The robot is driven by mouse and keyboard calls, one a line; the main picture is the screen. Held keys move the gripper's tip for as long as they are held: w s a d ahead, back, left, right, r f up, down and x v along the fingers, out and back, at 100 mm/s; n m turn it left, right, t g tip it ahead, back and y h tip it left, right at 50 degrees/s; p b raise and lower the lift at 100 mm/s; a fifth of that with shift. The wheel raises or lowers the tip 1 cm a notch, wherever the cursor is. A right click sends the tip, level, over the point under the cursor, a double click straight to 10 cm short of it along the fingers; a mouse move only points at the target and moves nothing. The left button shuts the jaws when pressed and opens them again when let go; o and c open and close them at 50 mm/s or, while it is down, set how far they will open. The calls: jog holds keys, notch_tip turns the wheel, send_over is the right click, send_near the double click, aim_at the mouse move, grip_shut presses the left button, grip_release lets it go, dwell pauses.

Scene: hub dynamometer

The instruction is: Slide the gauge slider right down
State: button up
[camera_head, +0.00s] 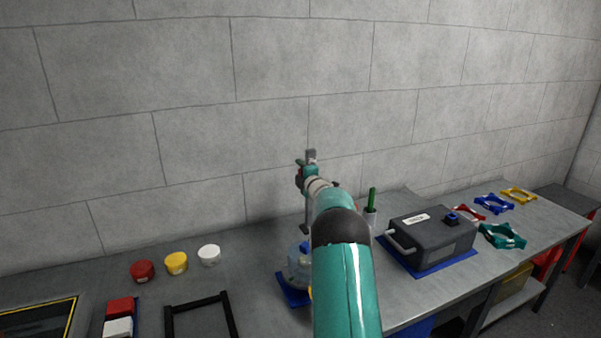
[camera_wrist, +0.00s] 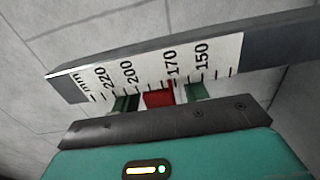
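The gauge (camera_wrist: 265,45) is a dark grey bar with a white millimetre scale (camera_wrist: 215,62), which reads from 220 to 150 across the wrist view. A red slider (camera_wrist: 158,97) shows at the bar's lower edge, near the 170 mark. My gripper (camera_wrist: 160,97) has one green finger on each side of the slider, with a visible gap on both sides, so it is open around it. In the head view, the top of the gauge (camera_head: 311,154) rises just beyond my gripper (camera_head: 304,176). My arm hides much of the gauge there.
A grey box with a handle (camera_head: 432,237) stands on a blue mat right of my arm, beside a cup with a green stick (camera_head: 371,207). Red, yellow and white round pieces (camera_head: 176,263) and a black frame (camera_head: 202,309) lie left on the bench. A block wall stands close behind.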

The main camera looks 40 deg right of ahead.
grip_shut()
jog(key=shift+f, duration=2.25)
jog(key=shift+o, duration=0.6)
grip_release()
jog(key=shift+f, duration=0.1)
jog(key=shift+r, duration=0.2)
jog(key=shift+s, duration=0.1)
jog(key=v, duration=1.3)
jog(key=shift+s+a, duration=0.15)
jog(key=shift+s, duration=0.2)
